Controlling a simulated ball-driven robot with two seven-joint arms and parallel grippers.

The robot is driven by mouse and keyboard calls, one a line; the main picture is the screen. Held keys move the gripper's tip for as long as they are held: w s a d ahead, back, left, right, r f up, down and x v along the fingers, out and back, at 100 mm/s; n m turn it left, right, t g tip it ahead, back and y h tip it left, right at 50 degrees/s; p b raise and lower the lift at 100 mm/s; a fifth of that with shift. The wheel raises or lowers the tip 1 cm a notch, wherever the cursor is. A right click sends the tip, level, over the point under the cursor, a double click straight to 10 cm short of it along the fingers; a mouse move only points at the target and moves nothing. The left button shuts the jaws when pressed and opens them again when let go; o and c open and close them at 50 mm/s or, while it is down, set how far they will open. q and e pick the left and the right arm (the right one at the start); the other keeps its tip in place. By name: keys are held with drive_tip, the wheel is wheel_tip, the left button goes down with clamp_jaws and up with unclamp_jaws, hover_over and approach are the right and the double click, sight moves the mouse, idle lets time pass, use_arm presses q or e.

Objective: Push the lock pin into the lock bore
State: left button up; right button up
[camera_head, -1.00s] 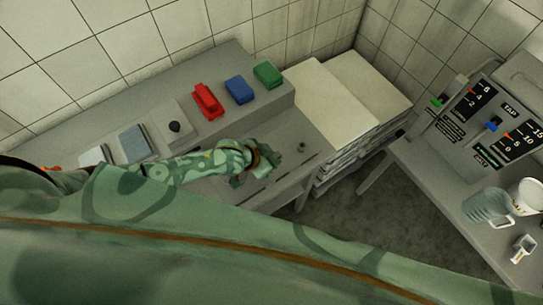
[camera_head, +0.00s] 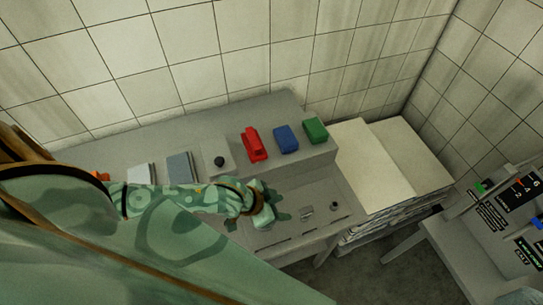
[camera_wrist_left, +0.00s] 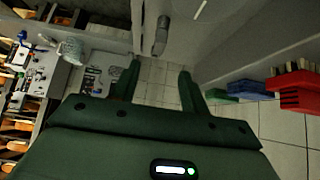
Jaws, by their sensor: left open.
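My left gripper (camera_head: 282,207) is open over the grey bench. Its two dark green fingers also show in the left wrist view (camera_wrist_left: 160,75), with nothing between them. A small pale metal piece (camera_head: 307,212) sits on the bench just right of the fingertips, apart from them. A short dark peg (camera_head: 334,206) stands right of that piece. In the left wrist view a grey rounded cylinder (camera_wrist_left: 160,40) lies just beyond the fingertips; it looks like the lock pin, but I cannot be sure. I cannot make out the lock bore. My right gripper is not in view.
Red (camera_head: 254,145), blue (camera_head: 286,139) and green (camera_head: 315,130) blocks sit on the raised back ledge, left of which is a dark knob (camera_head: 219,161). A pale stack (camera_head: 385,160) stands right of the bench. A labelled panel (camera_head: 510,210) is at far right.

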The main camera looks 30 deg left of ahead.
use_arm(q)
drive_tip(key=v, duration=0.3)
drive_tip(key=shift+s+a+r, duration=0.15)
drive_tip(key=shift+s+r, duration=0.1)
drive_tip(key=shift+r, duration=0.05)
idle(0.3)
